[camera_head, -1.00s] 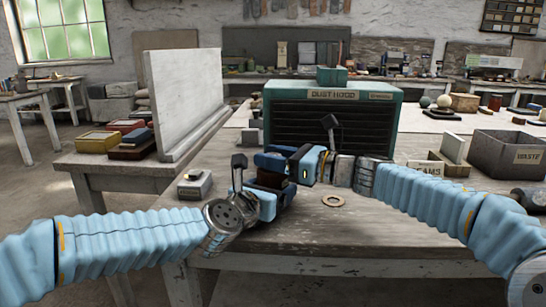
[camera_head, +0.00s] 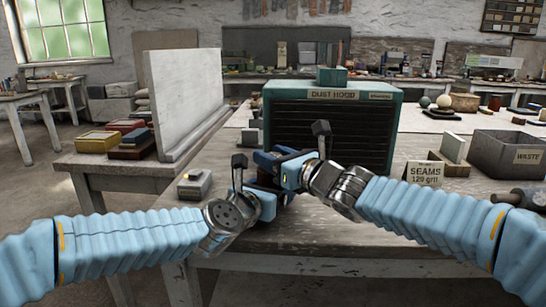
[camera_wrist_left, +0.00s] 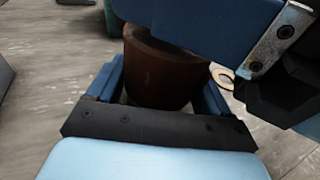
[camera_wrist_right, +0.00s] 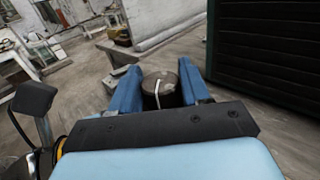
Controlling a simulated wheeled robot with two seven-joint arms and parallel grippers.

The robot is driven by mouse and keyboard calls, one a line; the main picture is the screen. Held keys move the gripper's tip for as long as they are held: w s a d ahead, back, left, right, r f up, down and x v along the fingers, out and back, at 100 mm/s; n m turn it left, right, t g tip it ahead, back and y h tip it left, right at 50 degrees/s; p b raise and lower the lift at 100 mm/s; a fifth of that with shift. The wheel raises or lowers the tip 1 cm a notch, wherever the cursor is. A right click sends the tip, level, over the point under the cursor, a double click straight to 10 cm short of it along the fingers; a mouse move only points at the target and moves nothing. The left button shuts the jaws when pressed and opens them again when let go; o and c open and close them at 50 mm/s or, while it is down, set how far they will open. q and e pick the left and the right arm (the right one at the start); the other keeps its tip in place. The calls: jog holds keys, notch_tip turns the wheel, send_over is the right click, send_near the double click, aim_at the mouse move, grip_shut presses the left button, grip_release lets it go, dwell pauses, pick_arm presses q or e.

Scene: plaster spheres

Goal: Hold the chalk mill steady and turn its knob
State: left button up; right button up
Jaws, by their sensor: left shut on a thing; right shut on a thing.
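The chalk mill's brown body (camera_wrist_left: 160,75) stands upright between the blue fingers of my left gripper (camera_wrist_left: 160,95), which is shut on it. The mill's dark round knob (camera_wrist_right: 158,78), with a pale line across its top, sits between the fingers of my right gripper (camera_wrist_right: 161,88), which is shut on it. In the head view my right gripper (camera_head: 276,166) is just above my left gripper (camera_head: 262,186), and the two hide most of the mill.
The teal dust hood (camera_head: 330,94) stands close behind the grippers. A white upright panel (camera_head: 185,95) is to the left, and a small block (camera_head: 194,184) lies on the table. A seams card (camera_head: 424,173) and grey waste bin (camera_head: 505,155) are at right. A ring (camera_wrist_left: 224,77) lies near the mill.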

jog(key=o, duration=0.9)
jog(key=shift+o, duration=0.2)
jog(key=shift+s, duration=0.1)
jog(key=v, duration=1.2)
jog(key=shift+o, duration=0.2)
jog(key=shift+r, duration=0.1)
